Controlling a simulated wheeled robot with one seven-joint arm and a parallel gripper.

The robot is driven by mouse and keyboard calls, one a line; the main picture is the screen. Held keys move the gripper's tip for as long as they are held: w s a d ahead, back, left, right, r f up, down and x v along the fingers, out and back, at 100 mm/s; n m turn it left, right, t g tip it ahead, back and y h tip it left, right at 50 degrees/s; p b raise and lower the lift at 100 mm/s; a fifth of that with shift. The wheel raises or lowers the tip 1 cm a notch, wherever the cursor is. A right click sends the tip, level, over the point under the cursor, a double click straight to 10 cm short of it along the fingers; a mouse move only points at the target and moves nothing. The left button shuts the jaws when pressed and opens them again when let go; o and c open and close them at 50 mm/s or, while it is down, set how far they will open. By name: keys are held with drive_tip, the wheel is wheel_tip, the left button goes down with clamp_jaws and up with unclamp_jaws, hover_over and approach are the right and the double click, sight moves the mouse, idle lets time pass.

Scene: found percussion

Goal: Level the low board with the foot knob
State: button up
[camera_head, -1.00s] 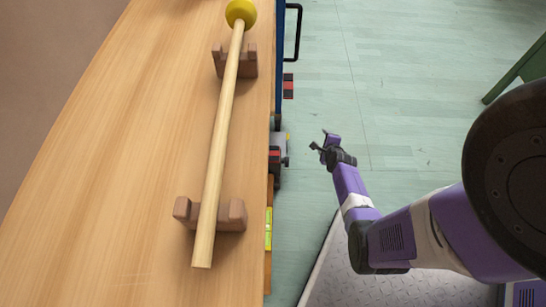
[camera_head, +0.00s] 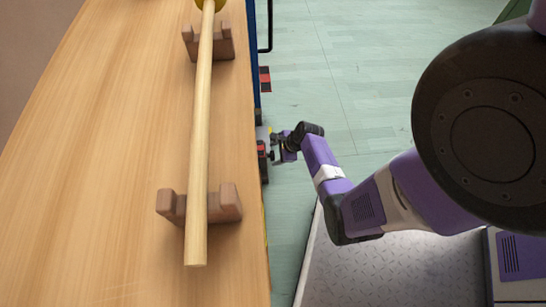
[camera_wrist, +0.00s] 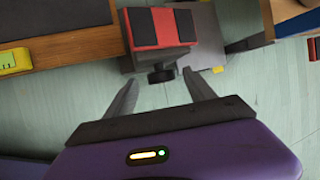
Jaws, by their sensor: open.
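The foot knob (camera_wrist: 161,74) is a small dark disc in the wrist view, on a short stem below a red and black block (camera_wrist: 160,27). My gripper (camera_wrist: 160,78) is open, with one finger on each side of the knob and a gap to each; I cannot tell whether the fingertips reach its depth. A wooden board (camera_wrist: 75,48) runs left of the block, with a yellow spirit level (camera_wrist: 14,62) on its edge; its bubble is too small to read. In the head view my gripper (camera_head: 275,146) is beside the red and black block (camera_head: 262,152), partly under the tabletop edge.
A wooden table (camera_head: 110,170) fills the left of the head view, carrying a long mallet (camera_head: 201,150) on two brown cradles. A blue upright with a black handle (camera_head: 265,25) stands beyond. Open green floor (camera_head: 340,90) lies to the right.

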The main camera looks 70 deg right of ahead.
drive_tip(key=shift+b+x, duration=0.5)
drive_tip(key=shift+x, duration=0.7)
